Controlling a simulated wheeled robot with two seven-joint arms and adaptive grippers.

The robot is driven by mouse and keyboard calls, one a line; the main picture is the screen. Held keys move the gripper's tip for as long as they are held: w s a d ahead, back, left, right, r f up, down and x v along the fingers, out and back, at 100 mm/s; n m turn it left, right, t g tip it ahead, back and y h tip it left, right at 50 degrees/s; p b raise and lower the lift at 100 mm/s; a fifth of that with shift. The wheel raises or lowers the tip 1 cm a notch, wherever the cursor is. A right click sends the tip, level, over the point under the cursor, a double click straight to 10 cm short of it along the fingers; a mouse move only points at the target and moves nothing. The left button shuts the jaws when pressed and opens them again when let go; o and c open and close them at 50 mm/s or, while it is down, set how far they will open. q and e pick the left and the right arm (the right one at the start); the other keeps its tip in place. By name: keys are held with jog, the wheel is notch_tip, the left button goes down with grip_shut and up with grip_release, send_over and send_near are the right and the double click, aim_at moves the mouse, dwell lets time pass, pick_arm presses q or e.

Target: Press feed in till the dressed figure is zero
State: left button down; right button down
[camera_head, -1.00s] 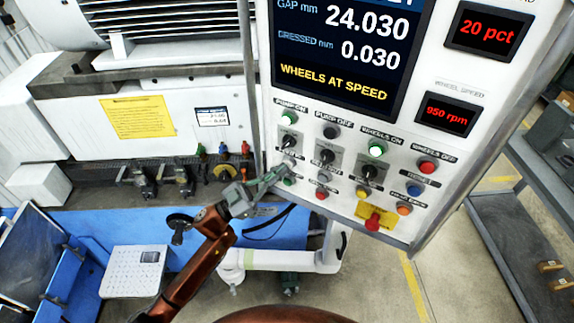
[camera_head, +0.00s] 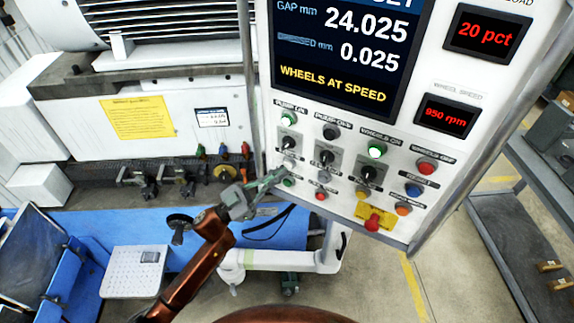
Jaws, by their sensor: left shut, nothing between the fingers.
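The control panel (camera_head: 425,190) has a screen (camera_head: 340,50) reading gap 24.025 mm, dressed 0.025 mm and "WHEELS AT SPEED". My left gripper (camera_head: 283,175) is shut and empty. Its tips are at the panel's lower left, over or against the green button (camera_head: 288,182) at the left of the bottom row. The fingers cover part of that spot, and I cannot make out the button's label or tell whether it is pressed. A red button (camera_head: 321,196) is just right of it. My right gripper is not in view.
Selector switches, including the left one (camera_head: 289,143), sit just above the fingertips. A red knob on a yellow plate (camera_head: 373,222) is at the panel's bottom. Displays show 20 pct (camera_head: 486,35) and 950 rpm (camera_head: 446,117). A grey rack (camera_head: 520,240) stands at right.

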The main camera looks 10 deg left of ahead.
pick_arm(q)
jog(key=shift+s+a, duration=0.15)
jog(key=shift+s, duration=0.3)
jog(key=s, duration=0.2)
jog(key=s+a+p, duration=0.1)
jog(key=s, duration=0.1)
jog(key=shift+s+a, duration=0.2)
jog(key=shift+s, duration=0.2)
dwell(1.0)
dwell(0.8)
